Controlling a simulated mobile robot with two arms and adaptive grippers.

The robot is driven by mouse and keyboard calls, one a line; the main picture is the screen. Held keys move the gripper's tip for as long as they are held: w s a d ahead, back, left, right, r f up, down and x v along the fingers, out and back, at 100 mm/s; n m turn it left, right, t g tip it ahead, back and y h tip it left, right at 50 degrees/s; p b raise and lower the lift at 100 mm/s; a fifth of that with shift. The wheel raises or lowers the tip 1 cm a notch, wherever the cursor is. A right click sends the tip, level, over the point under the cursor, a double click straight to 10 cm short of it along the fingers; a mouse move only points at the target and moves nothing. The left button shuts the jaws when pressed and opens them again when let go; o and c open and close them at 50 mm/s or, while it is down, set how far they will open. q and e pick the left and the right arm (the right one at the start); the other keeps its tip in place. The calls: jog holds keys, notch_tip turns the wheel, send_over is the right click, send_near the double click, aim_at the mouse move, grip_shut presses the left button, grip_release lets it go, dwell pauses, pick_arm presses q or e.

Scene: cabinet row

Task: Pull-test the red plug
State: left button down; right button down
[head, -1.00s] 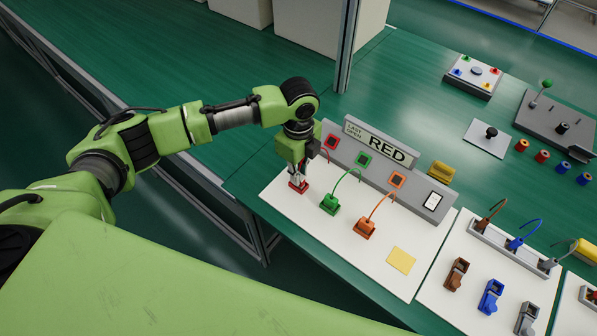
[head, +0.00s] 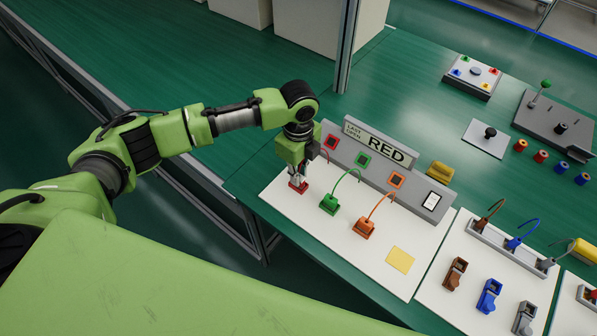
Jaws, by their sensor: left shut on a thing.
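The red plug (head: 298,187) sits at the left end of the white board (head: 330,235), and its cable runs up toward the grey panel behind. My left gripper (head: 298,181) points down over it and is shut on it. The gripper hides much of the plug's upper part. A red-framed square socket (head: 331,142) is on the panel just right of the gripper. A sign (head: 382,145) on the panel reads "LAST OPEN RED". My right gripper is not in view.
A green plug (head: 329,204) and an orange plug (head: 366,228) with cables stand to the right on the same board. A yellow square (head: 400,260) lies near the front. A grey post (head: 346,50) rises behind. Another board with brown, blue and grey plugs is farther right.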

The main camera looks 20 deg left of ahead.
pick_arm(q)
jog(key=c, duration=2)
grip_release()
